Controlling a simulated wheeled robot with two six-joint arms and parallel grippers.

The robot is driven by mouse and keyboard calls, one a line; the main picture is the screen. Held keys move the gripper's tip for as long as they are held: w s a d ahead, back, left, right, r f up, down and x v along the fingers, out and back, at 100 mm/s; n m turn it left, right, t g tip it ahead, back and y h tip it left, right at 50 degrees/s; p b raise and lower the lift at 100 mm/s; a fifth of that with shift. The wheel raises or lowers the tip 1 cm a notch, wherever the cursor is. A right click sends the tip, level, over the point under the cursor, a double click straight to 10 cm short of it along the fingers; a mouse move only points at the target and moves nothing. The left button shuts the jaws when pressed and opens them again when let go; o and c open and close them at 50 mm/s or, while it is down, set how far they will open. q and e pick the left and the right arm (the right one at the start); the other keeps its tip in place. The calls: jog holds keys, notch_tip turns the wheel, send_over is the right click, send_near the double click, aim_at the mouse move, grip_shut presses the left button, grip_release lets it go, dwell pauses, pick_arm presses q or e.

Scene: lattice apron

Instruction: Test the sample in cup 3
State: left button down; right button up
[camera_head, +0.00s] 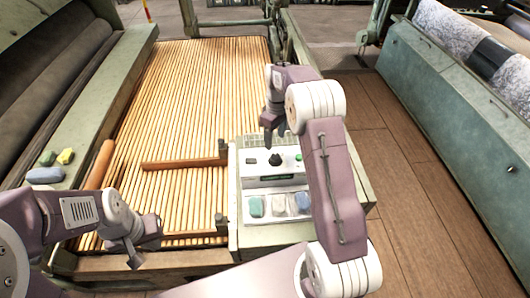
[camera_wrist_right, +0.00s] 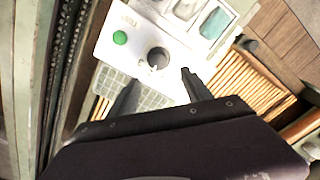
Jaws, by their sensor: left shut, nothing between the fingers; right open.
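A pale tester (camera_head: 277,181) stands on the bench corner, with a dark knob (camera_head: 275,160), a green button (camera_head: 298,157) and a small display. Along its front is a row of three samples: green (camera_head: 256,206), whitish (camera_head: 279,207) and bluish (camera_head: 302,203), the last close to my right arm. I cannot read any cup numbers. My right gripper (camera_wrist_right: 159,81) is open above the tester, its fingertips on either side of the knob (camera_wrist_right: 158,57) in the wrist view; contact is unclear. My left gripper (camera_head: 136,262) is shut and empty at the lower left, away from the tester.
Blue, yellow and green lumps (camera_head: 45,175) lie on the left ledge. A slatted wooden bed (camera_head: 190,100) with wooden bars (camera_head: 185,163) fills the middle. A green machine with a fabric roll (camera_head: 455,40) stands right, across open wooden floor (camera_head: 400,170).

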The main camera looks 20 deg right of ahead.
aim_at(276, 156)
jog(key=f, duration=0.9)
jog(key=shift+s+d, duration=0.2)
jog(key=shift+d, duration=0.1)
jog(key=shift+w+a+f, duration=0.1)
grip_shut()
